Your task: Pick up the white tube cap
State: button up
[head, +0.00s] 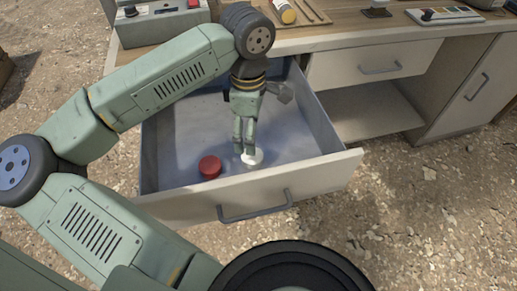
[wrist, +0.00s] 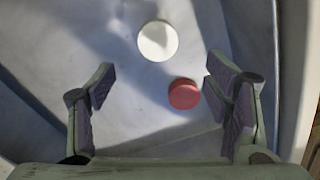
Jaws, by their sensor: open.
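The white tube cap (head: 252,157) is a small round disc lying on the floor of the open drawer (head: 290,188), near its front wall. In the head view my gripper (head: 244,150) is just above it and hides part of it. In the wrist view the white cap (wrist: 158,41) lies beyond the fingertips, near the middle of the gap. Whether a finger touches the cap cannot be told.
A red round cap (head: 210,167) lies in the drawer left of the white one; in the wrist view the red cap (wrist: 184,94) is close to the right finger. The drawer walls surround the gripper. A desk top (head: 340,22) with tools stands behind.

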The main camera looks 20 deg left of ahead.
aim_at(251, 157)
notch_tip(251, 157, down, 4)
jog(key=shift+d+r, duration=0.1)
jog(key=shift+w+f+p, duration=0.15)
jog(key=shift+f+p, duration=0.85)
jog(key=shift+f, duration=1.9)
jog(key=shift+c, duration=0.6)
jog(key=c, duration=0.8)
jog(key=shift+o, duration=0.2)
jog(key=shift+r, duration=0.2)
